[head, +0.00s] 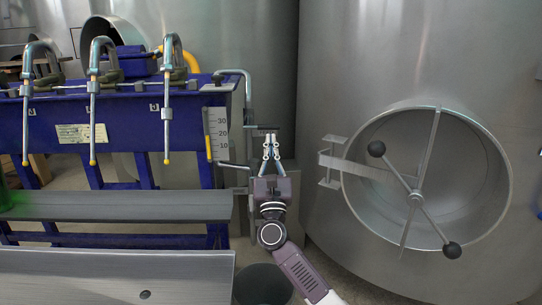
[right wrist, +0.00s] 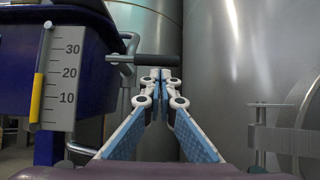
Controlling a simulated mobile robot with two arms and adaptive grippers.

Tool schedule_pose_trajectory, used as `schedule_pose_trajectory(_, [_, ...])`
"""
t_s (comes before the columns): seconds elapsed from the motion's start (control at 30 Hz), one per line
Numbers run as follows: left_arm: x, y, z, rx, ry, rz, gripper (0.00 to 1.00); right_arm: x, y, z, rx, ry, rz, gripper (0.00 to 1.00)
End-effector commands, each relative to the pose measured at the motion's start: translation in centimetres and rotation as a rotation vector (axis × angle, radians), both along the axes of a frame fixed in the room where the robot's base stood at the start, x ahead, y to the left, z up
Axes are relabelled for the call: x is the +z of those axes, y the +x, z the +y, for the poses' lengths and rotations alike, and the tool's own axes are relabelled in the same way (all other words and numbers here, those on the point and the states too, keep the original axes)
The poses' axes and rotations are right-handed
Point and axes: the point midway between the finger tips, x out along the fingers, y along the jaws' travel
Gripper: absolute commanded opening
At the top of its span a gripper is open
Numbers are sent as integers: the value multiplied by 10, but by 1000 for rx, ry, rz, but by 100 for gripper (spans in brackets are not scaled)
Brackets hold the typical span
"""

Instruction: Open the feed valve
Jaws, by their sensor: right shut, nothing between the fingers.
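The feed valve's lever shows in the right wrist view as a black grip (right wrist: 172,60) lying crosswise on a metal pipe fitting. In the head view the dark grip (head: 262,127) is small, just right of the blue filler trough. My right gripper (head: 270,140) points away from me at it; its fingers are shut with nothing between them. In the right wrist view the fingertips (right wrist: 160,76) show right at the grip's lower edge. I cannot tell whether they touch it. My left gripper is not in view.
A level scale (head: 219,134) with a yellow marker stands left of the gripper. A large steel tank (head: 330,70) with an open round manway (head: 345,205) stands right. A grey ledge (head: 110,205) lies in front.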

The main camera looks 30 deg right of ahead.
Motion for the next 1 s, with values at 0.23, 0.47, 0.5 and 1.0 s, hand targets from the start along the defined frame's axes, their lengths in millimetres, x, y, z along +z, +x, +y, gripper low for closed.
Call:
schedule_pose_trajectory(0.23, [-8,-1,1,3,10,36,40,6,2,-1,1,1,0,0])
schedule_pose_trajectory(0.47, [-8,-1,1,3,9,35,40,5,2,-1,1,0,0,0])
schedule_pose_trajectory(0.5, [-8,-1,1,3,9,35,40,5,2,-1,1,-2,1,0])
schedule_pose_trajectory(1.0, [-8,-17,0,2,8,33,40,11,1,-3,0,-69,42,0])
